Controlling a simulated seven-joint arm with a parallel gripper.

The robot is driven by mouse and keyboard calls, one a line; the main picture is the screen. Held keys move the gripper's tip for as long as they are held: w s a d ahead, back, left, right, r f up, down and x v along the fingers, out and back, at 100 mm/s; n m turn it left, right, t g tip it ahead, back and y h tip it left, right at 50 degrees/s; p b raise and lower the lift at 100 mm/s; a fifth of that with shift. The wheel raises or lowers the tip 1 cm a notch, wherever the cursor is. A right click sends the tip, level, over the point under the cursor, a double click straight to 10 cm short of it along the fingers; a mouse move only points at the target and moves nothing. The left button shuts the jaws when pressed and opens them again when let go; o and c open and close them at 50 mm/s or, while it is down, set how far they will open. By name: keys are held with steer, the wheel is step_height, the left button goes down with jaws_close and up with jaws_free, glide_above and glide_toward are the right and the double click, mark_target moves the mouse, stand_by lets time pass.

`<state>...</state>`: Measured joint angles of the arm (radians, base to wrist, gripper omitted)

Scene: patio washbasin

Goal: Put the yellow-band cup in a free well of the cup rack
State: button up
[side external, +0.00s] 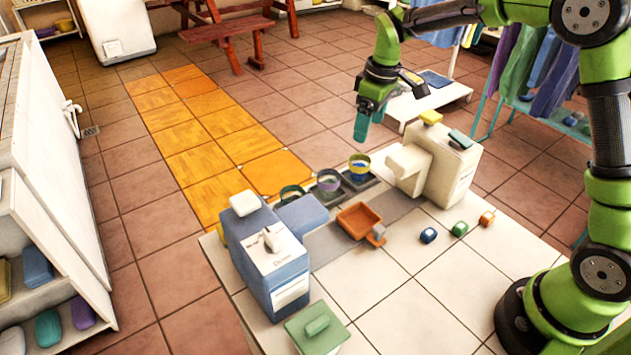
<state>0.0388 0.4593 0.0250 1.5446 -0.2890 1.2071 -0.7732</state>
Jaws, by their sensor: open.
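The yellow-band cup (359,172) stands at the back edge of the tiled counter, the rightmost of three cups in a row. Its rim is yellow and there is blue colour inside. A purple-band cup (328,186) and a dark green-band cup (291,195) stand to its left. Dark grey surfaces show under the row; I cannot make out the cup rack's wells or which are free. My gripper (363,129), with teal fingers pointing down, is open and empty. It is in the air above the yellow-band cup, apart from it.
A blue and white dispenser (272,262) stands left and a cream one (440,160) right of the cups. An orange tray (350,224) lies between them. A green-lidded box (317,327) is in front. Small blue, green and orange pieces (459,229) lie right; the front right tiles are clear.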

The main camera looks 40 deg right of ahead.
steer(key=s+a+r+m+t, duration=0.2)
steer(key=s+r+m+t, duration=0.15)
steer(key=s+r, duration=0.8)
steer(key=s+f+m+t, duration=0.1)
steer(key=s+m, duration=0.1)
steer(key=s, duration=0.4)
steer(key=s+a+f+m+t+y, duration=0.1)
steer(key=s+m, duration=0.2)
steer(key=s, duration=0.3)
steer(key=shift+s+a, duration=0.15)
steer(key=shift+s, duration=0.25)
steer(key=shift+r+t, duration=0.1)
steer(key=shift+t, duration=0.15)
